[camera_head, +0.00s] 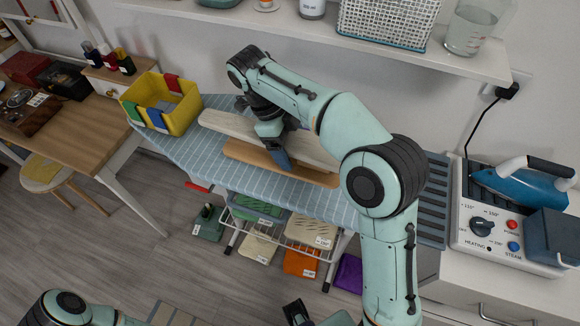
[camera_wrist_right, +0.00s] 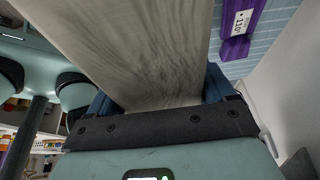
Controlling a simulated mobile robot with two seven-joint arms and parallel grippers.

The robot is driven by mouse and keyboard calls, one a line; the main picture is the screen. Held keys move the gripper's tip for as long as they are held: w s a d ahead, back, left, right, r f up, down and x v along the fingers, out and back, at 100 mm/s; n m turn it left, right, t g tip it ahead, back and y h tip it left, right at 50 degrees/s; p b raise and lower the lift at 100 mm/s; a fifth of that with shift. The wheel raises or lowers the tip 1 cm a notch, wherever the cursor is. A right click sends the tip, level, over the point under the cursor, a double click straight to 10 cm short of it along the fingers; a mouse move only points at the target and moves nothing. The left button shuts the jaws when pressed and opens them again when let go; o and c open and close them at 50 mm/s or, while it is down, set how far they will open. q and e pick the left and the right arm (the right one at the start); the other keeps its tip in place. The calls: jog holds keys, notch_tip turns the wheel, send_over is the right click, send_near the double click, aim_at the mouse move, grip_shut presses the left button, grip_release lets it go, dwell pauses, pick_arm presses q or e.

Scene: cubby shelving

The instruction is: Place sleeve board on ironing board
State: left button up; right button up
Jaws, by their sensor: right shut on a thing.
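The sleeve board (camera_head: 227,121) is a long, pale cream padded board over a light-brown wooden base (camera_head: 246,153). It is at the blue striped ironing board (camera_head: 185,152), over the middle of its top. I cannot tell whether its base fully touches the cloth. My right gripper (camera_head: 279,157) reaches down from above and is shut on the sleeve board, hiding part of its middle. In the right wrist view, the grey-looking board (camera_wrist_right: 140,50) runs between the blue fingers.
A yellow bin (camera_head: 182,116) stands on the ironing board's left end. A steam iron (camera_head: 522,185) sits on a station at right. A wall shelf (camera_head: 300,27) overhangs the back. Folded cloths (camera_head: 300,262) lie underneath. A purple labelled item (camera_wrist_right: 238,30) lies beside the sleeve board.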

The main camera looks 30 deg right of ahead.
pick_arm(q)
jog(key=shift+s+f+b, duration=0.2)
jog(key=shift+f+b, duration=0.3)
jog(key=shift+f, duration=0.2)
pick_arm(e)
jog(key=shift+f, duration=4)
jog(key=shift+f, duration=0.2)
jog(key=o, duration=1.5)
jog(key=p+v, duration=0.3)
jog(key=v, duration=0.9)
jog(key=shift+s+r, duration=0.1)
jog(key=shift+r, duration=0.1)
pick_arm(q)
jog(key=r, duration=0.1)
jog(key=w+r, duration=0.1)
jog(key=r, duration=0.1)
jog(key=shift+w+r, duration=0.3)
jog(key=shift+r, duration=0.05)
jog(key=shift+s, duration=0.1)
